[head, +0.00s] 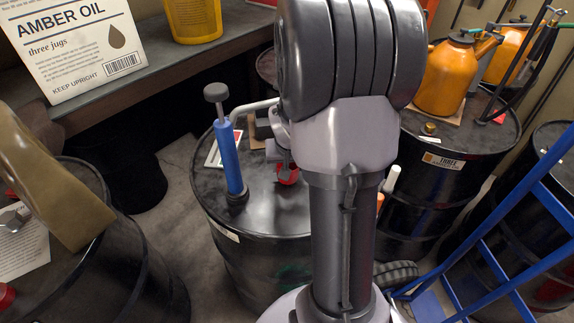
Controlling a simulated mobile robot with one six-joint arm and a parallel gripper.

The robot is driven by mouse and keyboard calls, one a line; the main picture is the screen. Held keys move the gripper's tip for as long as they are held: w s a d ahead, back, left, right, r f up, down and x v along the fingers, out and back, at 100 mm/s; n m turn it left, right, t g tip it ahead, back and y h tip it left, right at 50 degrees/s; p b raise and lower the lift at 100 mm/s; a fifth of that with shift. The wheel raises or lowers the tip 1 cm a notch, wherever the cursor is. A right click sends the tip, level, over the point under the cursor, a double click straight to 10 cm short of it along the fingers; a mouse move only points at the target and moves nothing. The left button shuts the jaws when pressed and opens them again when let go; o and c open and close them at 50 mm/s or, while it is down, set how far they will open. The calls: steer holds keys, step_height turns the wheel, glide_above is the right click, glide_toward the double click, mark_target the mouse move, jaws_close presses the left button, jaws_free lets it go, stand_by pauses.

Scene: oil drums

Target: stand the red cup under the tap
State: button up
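A small red object (288,175), which looks like the red cup, is low on the top of the middle black drum (250,208). My arm hides part of it. The small grey end parts of my arm show just above it, and my gripper (284,160) appears to be there, close to the red object. The fingers are too small and covered to tell whether they are open or shut, or whether they touch it. A blue pump (229,158) stands upright on the drum's left side. Its bent grey spout (252,106) runs right and passes behind my arm; its outlet is hidden.
A white amber oil sign (75,45) and yellow container (194,18) are on the back shelf. A brown curved object (45,180) rises at left. An orange jug (446,78) is on the right drum (450,145). A blue hand truck (510,230) stands front right.

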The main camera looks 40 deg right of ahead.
steer(key=shift+f+b, duration=0.55)
steer(key=o, duration=1.4)
steer(key=shift+r, duration=0.15)
steer(key=p+v, duration=0.7)
steer(key=v, duration=1)
steer(key=s+a+r+n+y, duration=0.1)
steer(key=s+a+r, duration=0.1)
steer(key=a, duration=0.7)
steer(key=s+a+r+n+t+y+b, duration=0.1)
steer(key=s+a, duration=0.3)
steer(key=a, duration=0.5)
steer(key=s+a+r+n+t+y+b, duration=0.1)
steer(key=s+a+r+y, duration=0.2)
steer(key=a, duration=0.6)
steer(key=shift+a+n, duration=0.4)
